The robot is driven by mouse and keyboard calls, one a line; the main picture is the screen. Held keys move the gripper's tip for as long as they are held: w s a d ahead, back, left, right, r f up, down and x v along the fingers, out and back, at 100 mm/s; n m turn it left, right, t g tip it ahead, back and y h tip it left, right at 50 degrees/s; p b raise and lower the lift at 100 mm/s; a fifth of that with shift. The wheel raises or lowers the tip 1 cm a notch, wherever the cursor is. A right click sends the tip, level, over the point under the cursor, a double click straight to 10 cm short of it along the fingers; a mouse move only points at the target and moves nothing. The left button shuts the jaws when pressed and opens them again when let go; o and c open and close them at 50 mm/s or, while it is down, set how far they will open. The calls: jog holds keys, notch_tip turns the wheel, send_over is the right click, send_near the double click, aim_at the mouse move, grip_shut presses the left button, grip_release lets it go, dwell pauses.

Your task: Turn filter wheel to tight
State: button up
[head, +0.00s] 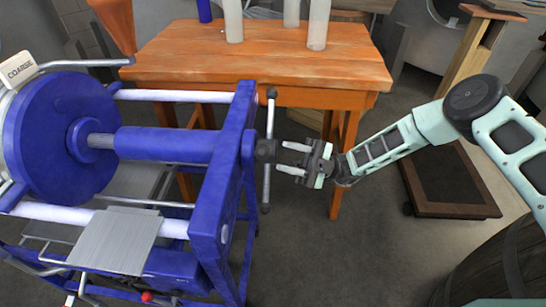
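The blue filter press (221,190) stands at the left. On the right face of its end frame is a dark round hub (265,150) with a long, thin grey bar (269,112) through it. The bar stands almost upright, with a small knob at each end; it appears to be the filter wheel. My gripper (281,157) is just right of the hub, its two pale fingers pointing left at it. The fingers are apart with nothing seen between them. Whether a fingertip touches the bar or hub, I cannot tell. No tight marking is readable.
An orange wooden table (260,60) with pale bottles (318,25) stands behind. A sign (19,69) reading COARSE is at the far left. A low wheeled dolly (450,185) and a barrel (495,265) are at the right. The floor below my gripper is clear.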

jog(key=b+v, duration=0.2)
jog(key=v, duration=0.8)
jog(key=shift+b, duration=0.35)
jog(key=s+a+r+n+h, duration=0.2)
jog(key=s+r+n+h, duration=0.3)
jog(key=s+n+h, duration=0.45)
jog(key=s+a+r+n+h, duration=0.2)
jog(key=s+r+n+h, duration=0.35)
jog(key=n, duration=0.65)
jog(key=s+d+r+n+t+h, duration=0.2)
jog(key=s+d+n+t+h, duration=0.1)
jog(key=n, duration=0.8)
jog(key=s+d+r+n+t+h+p, duration=0.1)
jog(key=s+d+r+n+t+h, duration=0.2)
jog(key=s+d+n+t, duration=0.3)
jog(key=shift+s+d+n+t+h+p, duration=0.3)
jog(key=shift+d+n+t, duration=0.95)
jog(key=shift+n, duration=1.6)
jog(key=shift+a+r, duration=0.1)
jog(key=shift+a, duration=0.1)
